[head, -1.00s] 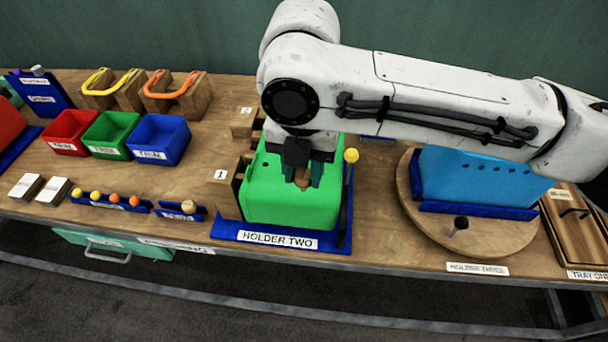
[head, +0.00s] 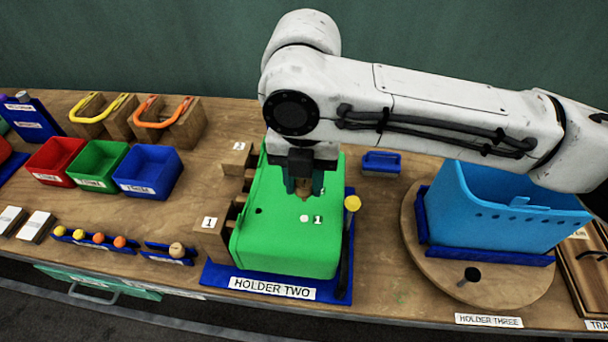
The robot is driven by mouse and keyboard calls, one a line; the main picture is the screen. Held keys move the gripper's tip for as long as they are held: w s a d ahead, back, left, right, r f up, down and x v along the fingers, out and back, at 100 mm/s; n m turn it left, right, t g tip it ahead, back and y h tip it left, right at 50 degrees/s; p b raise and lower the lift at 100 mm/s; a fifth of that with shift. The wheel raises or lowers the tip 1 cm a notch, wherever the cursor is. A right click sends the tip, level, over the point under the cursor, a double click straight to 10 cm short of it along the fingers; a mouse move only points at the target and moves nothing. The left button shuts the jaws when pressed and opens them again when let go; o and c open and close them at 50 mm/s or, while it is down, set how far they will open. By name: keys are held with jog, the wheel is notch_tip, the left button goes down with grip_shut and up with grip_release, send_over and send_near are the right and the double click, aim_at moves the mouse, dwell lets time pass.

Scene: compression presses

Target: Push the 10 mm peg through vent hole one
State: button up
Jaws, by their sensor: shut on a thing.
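A green box-shaped part (head: 285,250) sits in the blue HOLDER TWO (head: 215,277). Its top shows a label "1" (head: 318,219) with a small pale round spot (head: 304,218) beside it, and a dark hole (head: 258,211) further left. I cannot tell whether the pale spot is an open hole. My gripper (head: 304,187) points down over the top of the green part, behind the label. It is shut on a tan wooden-looking piece (head: 304,187), perhaps the peg's handle. The piece's lower end is hidden, so I cannot tell whether it touches the part.
Wooden blocks (head: 210,240) stand at the green part's left, and a yellow-topped rod (head: 352,203) at its right. A rack of yellow and orange balls (head: 95,245) and a smaller rack (head: 170,256) lie left. A blue bin (head: 500,225) stands on the round turntable right.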

aim_at(304, 200)
jog(key=shift+f+b, duration=1.3)
jog(key=shift+f, duration=1.4)
jog(key=shift+f, duration=0.55)
dwell(1.3)
jog(key=shift+r, duration=0.1)
jog(key=shift+r+p, duration=2.6)
jog(key=shift+r, duration=0.35)
